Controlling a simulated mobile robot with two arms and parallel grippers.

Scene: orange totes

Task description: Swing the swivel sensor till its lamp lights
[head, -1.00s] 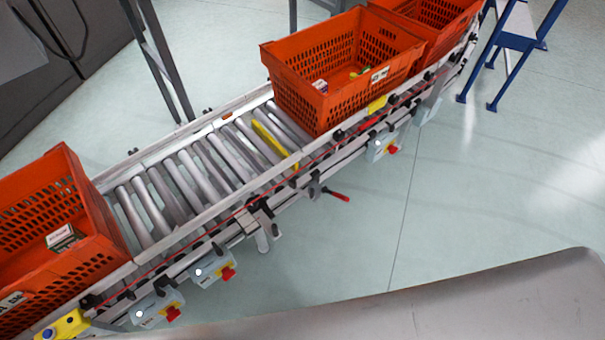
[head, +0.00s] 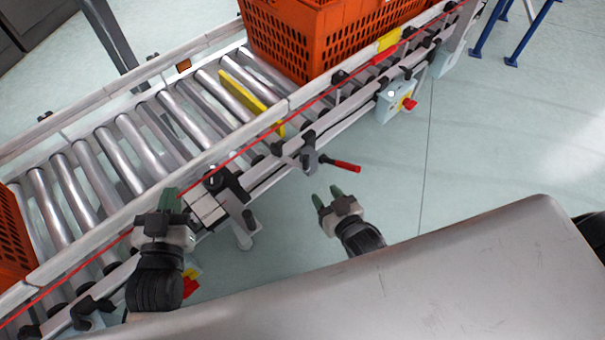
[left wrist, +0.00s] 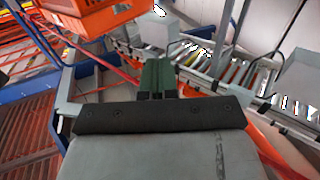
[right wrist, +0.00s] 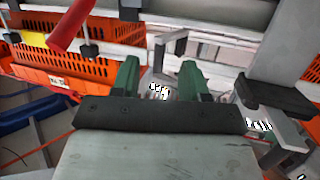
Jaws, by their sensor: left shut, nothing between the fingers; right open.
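A sensor-like unit, a pale grey block (head: 207,209) with a black part (head: 224,181) above it, sits on the near side rail of the roller conveyor (head: 150,205). I take it for the swivel sensor; I cannot make out a lit lamp on it. My left gripper (head: 171,199) is shut and empty, just left of this unit; its closed green fingers show in the left wrist view (left wrist: 157,78). My right gripper (head: 327,194) is open and empty, right of the unit and below the red-handled lever (head: 344,165). Its fingers stand apart in the right wrist view (right wrist: 160,78).
An orange tote (head: 290,45) stands on the rollers at the upper right; another (head: 12,245) is cut off at the left. A yellow bar (head: 243,92) lies between rollers. A control box with a red knob (head: 408,103) hangs from the rail. Floor on the right is clear.

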